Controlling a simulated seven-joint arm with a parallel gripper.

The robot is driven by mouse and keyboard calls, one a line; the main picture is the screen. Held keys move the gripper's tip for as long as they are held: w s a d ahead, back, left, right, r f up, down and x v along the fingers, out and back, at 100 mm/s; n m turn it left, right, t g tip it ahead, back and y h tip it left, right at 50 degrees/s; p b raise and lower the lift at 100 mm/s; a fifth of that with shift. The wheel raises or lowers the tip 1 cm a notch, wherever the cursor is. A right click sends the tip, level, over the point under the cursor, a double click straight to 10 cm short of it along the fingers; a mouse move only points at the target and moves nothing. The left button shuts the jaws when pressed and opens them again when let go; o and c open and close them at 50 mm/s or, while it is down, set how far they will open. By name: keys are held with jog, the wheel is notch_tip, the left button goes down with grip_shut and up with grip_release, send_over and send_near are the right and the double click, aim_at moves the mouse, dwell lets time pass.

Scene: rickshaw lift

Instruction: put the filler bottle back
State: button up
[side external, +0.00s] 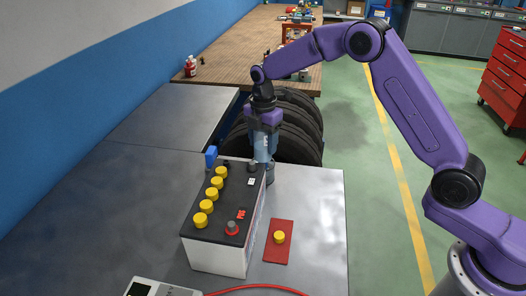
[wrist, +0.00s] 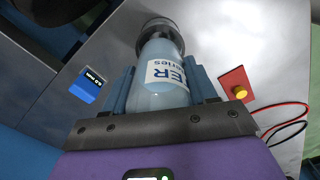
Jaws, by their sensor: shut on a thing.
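The filler bottle, pale translucent blue with a white label, is held upright in my gripper (side external: 265,128) behind the battery's right rear corner. In the wrist view the bottle (wrist: 165,85) stands between the two blue fingers of my gripper (wrist: 163,92), which are shut on it. A grey round piece (side external: 269,174) is at the bottle's lower end, and it also shows in the wrist view (wrist: 160,32). I cannot tell whether it is a separate holder or whether the bottle rests in it. The battery (side external: 215,258) has a black top with a row of yellow caps (side external: 211,194).
A red mat (side external: 271,252) with a yellow cap (side external: 279,237) lies right of the battery. A blue device (side external: 211,155) stands at its rear left. A red cable (side external: 255,289) and a white meter (side external: 150,288) are in front. Black tyres (side external: 295,125) stand behind the metal table.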

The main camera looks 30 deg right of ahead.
aim_at(263, 153)
jog(key=shift+f, duration=1.65)
jog(key=shift+f, duration=0.5)
jog(key=o, duration=1.2)
jog(key=shift+c, duration=0.2)
notch_tip(263, 153, up, 12)
jog(key=shift+f, duration=0.1)
jog(key=shift+r, duration=0.6)
jog(key=shift+s+a, duration=0.1)
jog(key=shift+s, duration=0.05)
